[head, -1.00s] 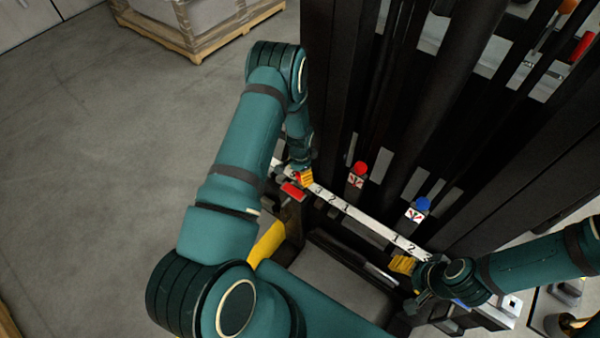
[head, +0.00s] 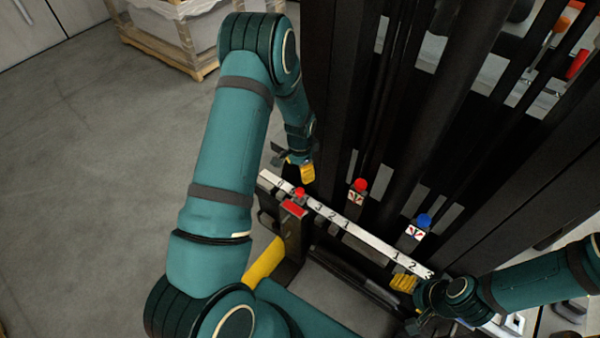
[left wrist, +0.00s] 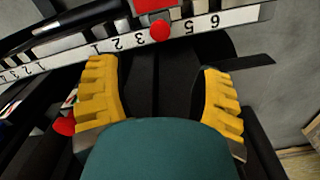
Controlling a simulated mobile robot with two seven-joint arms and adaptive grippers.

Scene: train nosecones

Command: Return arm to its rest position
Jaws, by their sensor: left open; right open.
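My left gripper (head: 298,165) is above and behind the left end of a white numbered strip (head: 348,226). Its yellow fingers are open and empty, and they are wide apart in the left wrist view (left wrist: 160,97). A small red knob (head: 299,193) is on the strip near the left gripper, apart from its fingers; the knob also shows in the left wrist view (left wrist: 160,30). My right gripper (head: 410,287) is by the strip's right end, close to the figures 2 and 3. Its fingers are partly hidden by its own wrist.
Behind the strip stand a red-topped lever (head: 359,186) and a blue-topped lever (head: 423,222). Tall black columns (head: 455,95) rise close beyond them. A crate on a wooden pallet (head: 170,45) stands at the back left. The grey floor (head: 95,150) at left is clear.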

